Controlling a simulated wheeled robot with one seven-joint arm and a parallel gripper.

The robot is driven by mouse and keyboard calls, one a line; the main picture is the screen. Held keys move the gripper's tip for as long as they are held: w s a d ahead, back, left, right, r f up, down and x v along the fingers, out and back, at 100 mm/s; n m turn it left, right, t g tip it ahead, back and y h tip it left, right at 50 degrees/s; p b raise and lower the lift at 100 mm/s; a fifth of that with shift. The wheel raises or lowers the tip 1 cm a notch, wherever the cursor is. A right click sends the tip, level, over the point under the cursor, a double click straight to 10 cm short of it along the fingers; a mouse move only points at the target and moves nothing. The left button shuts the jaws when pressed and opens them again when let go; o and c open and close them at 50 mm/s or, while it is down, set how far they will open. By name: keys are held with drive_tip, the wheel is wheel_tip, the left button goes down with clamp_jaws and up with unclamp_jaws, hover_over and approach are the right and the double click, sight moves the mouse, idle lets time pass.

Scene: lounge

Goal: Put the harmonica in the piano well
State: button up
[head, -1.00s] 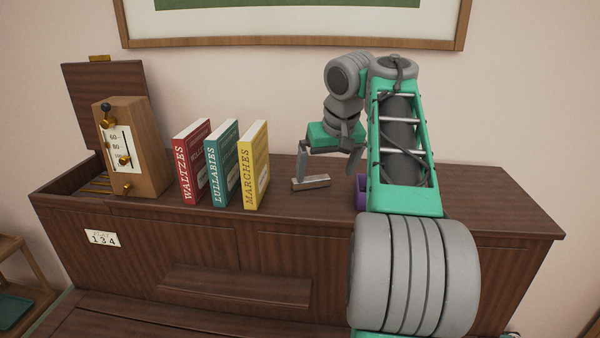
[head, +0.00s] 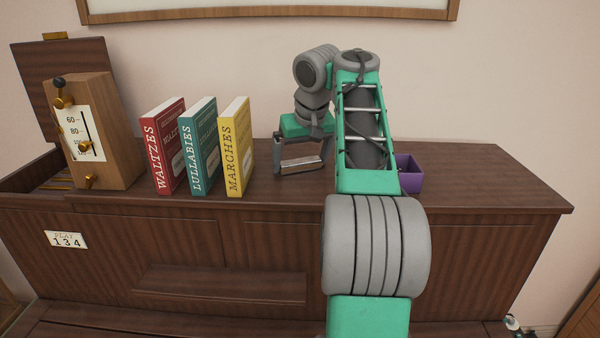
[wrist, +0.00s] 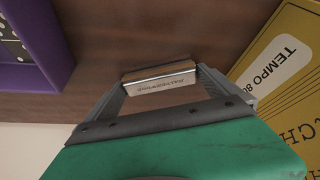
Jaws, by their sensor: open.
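The harmonica (head: 301,165), a small silver and wooden bar, lies on the piano top to the right of the yellow book. My gripper (head: 300,168) is lowered over it with its fingers open, one at each end of the harmonica. In the wrist view the harmonica (wrist: 160,80) sits between the fingertips (wrist: 160,78), close to both; I cannot tell whether they touch it. The piano well (head: 35,182) is the opening under the raised lid (head: 62,80) at the left end of the piano top. A wooden metronome (head: 100,130) partly hides it.
Red (head: 165,150), teal (head: 202,145) and yellow (head: 236,147) books stand upright between the metronome and the harmonica. A purple box (head: 411,175) stands right of my arm; the wrist view shows dominoes in it. The piano top's right end (head: 490,180) is clear.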

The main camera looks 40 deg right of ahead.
drive_tip(key=shift+c, duration=0.3)
drive_tip(key=shift+r, duration=0.1)
drive_tip(key=c, duration=1.1)
